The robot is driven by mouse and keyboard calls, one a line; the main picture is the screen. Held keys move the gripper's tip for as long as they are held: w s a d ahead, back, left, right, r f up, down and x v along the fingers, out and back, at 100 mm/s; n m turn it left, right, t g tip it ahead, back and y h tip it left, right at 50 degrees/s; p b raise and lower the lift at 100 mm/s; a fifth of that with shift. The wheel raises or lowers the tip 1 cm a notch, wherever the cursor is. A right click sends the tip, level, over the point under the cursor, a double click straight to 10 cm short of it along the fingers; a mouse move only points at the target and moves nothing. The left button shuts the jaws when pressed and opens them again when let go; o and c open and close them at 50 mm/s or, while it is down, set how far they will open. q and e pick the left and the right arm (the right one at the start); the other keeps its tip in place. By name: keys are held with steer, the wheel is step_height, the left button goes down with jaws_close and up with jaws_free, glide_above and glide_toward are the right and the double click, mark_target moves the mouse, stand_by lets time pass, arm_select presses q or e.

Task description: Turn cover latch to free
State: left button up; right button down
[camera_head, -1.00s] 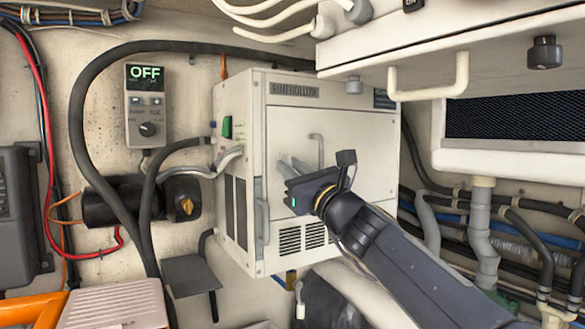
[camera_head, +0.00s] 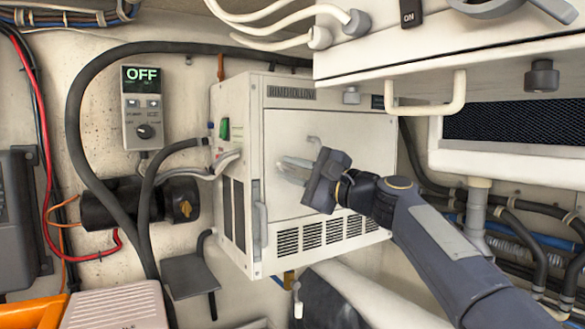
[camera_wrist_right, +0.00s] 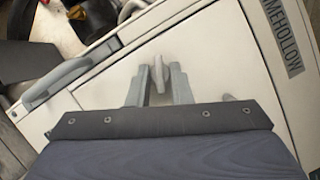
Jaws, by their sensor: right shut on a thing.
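The white BIMEHOLLOW cabinet has a flat front cover (camera_head: 362,150). The latch (camera_wrist_right: 157,74) is a small pale tab on this cover; it shows between the fingers in the right wrist view. My right gripper (camera_head: 282,167) is at the left part of the cover in the head view, its pale fingers shut on the latch. In the right wrist view the gripper (camera_wrist_right: 156,82) has one finger on each side of the tab. The gripper hides the latch in the head view, so I cannot tell its angle there. My left gripper is not in view.
A grey bar handle (camera_head: 257,222) runs down the cabinet's left front edge. A white housing with a tube handle (camera_head: 457,98) overhangs at the upper right. A control box (camera_head: 142,108) reading OFF is on the wall. Black hoses (camera_head: 72,120) run at left.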

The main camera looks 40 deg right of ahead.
steer(key=n+g+p, duration=0.1)
steer(key=n+g, duration=0.1)
steer(key=n, duration=0.3)
steer(key=shift+r, duration=0.15)
steer(key=shift+p, duration=0.3)
stand_by(0.3)
steer(key=c, duration=1.3)
jaws_free()
steer(key=shift+s, duration=0.1)
steer(key=b+v, duration=0.1)
steer(key=v, duration=0.6)
steer(key=shift+s+d+b, duration=0.15)
steer(key=shift+s+b, duration=0.15)
steer(key=shift+b, duration=0.05)
